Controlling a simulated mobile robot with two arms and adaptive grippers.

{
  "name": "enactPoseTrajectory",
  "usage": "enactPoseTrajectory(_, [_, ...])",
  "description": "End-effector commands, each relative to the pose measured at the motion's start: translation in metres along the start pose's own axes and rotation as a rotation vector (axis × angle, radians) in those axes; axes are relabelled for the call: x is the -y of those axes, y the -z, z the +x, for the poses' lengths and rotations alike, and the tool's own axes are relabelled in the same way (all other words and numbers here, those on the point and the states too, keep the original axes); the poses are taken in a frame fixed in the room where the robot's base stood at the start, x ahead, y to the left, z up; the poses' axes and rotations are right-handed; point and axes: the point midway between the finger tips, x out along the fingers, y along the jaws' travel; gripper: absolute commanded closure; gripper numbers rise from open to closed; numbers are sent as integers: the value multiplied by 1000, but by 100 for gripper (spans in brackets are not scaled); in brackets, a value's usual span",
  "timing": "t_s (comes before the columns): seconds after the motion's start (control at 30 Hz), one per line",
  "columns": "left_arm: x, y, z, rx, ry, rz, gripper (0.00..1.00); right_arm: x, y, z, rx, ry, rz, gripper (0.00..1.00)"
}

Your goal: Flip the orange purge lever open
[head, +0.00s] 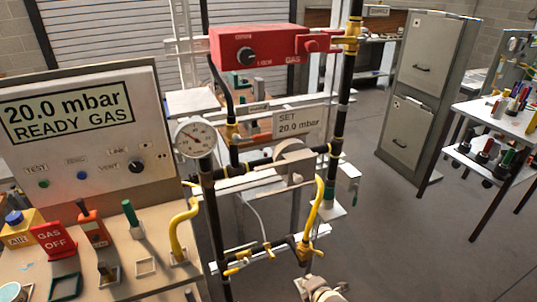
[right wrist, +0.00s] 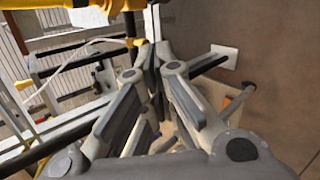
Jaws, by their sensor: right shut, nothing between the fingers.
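A curved yellow-orange handle (head: 312,212) hangs on the right side of the pipe frame. Smaller yellow-orange fittings (head: 237,264) sit on the low cross pipe. Which of these is the purge lever I cannot tell. My right gripper (head: 320,289) shows only partly at the bottom of the head view, below the low cross pipe. In the right wrist view its fingers (right wrist: 152,62) are together and empty. A yellow-orange part (right wrist: 70,20) crosses the top of that view, apart from the fingertips. My left gripper is out of view.
A red gas box (head: 258,48) tops the dark pipes. A pressure gauge (head: 195,138) and a SET 20.0 mbar sign (head: 299,123) are on the frame. A control panel (head: 85,130) reads 20.0 mbar READY GAS.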

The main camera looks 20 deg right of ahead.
Motion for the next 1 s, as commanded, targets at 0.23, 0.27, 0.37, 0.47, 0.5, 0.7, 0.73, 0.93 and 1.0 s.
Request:
enactPoseTrajectory(0.23, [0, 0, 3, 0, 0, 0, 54, -168, -21, -46, 100, -269, -526, 100])
enactPoseTrajectory(0.27, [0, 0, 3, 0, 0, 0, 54, -186, -22, -55, 121, -298, -590, 100])
enactPoseTrajectory(0.37, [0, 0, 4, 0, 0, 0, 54, -242, -23, -88, 197, -389, -794, 100])
enactPoseTrajectory(0.47, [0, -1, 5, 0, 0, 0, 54, -287, -23, -123, 284, -465, -976, 100])
enactPoseTrajectory(0.5, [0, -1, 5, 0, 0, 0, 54, -303, -22, -137, 319, -490, -1039, 100])
enactPoseTrajectory(0.7, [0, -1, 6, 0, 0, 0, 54, -349, -18, -188, 454, -567, -1259, 100])
enactPoseTrajectory(0.73, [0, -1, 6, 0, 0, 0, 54, -352, -18, -192, 467, -572, -1278, 100])
enactPoseTrajectory(0.93, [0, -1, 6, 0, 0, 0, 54, -362, -16, -205, 504, -587, -1329, 100])
enactPoseTrajectory(1.0, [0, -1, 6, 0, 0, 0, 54, -362, -16, -205, 504, -587, -1329, 100])
